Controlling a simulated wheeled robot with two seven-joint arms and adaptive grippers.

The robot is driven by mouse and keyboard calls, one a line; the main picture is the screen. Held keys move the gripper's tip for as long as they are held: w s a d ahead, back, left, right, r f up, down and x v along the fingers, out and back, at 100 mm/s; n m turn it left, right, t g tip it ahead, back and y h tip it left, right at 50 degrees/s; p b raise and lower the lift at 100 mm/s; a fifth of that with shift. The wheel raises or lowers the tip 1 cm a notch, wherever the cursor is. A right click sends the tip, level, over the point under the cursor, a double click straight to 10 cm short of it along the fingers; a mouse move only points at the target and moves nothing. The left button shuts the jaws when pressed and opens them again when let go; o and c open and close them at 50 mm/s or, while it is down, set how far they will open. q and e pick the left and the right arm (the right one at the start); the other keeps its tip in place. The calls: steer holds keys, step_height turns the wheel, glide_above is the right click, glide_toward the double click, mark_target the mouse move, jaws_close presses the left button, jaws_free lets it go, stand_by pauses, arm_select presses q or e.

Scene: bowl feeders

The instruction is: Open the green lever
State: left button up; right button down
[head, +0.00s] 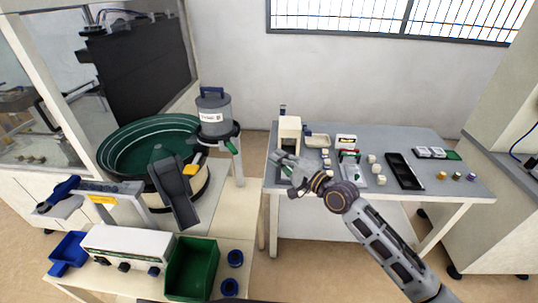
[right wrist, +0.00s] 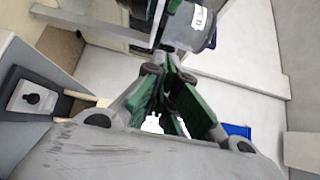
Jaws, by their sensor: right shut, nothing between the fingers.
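A small green lever (head: 233,147) shows at the right side below the grey cylindrical hopper (head: 213,112), above the tan bench. The hopper has a blue handle and a white label. My right gripper (head: 281,164) is shut and empty, to the right of the lever and apart from it, over the left end of the grey table. In the right wrist view, the gripper's fingers (right wrist: 168,75) point toward the hopper (right wrist: 189,25); I cannot make out the lever clearly there. My left gripper is not in view.
The green bowl feeder (head: 130,148) with a dark chute (head: 173,190) stands left of the hopper. A beige device (head: 289,131) stands close to my right gripper on the grey table (head: 430,187). A green bin (head: 192,268) and a white control box (head: 127,245) are at the front left.

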mark_target(230, 145)
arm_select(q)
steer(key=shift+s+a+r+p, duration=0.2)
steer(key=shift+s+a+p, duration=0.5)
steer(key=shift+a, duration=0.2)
arm_select(e)
steer(key=w+a, duration=0.3)
steer(key=a, duration=0.7)
steer(key=shift+w+a, duration=0.2)
steer(key=shift+w, duration=0.2)
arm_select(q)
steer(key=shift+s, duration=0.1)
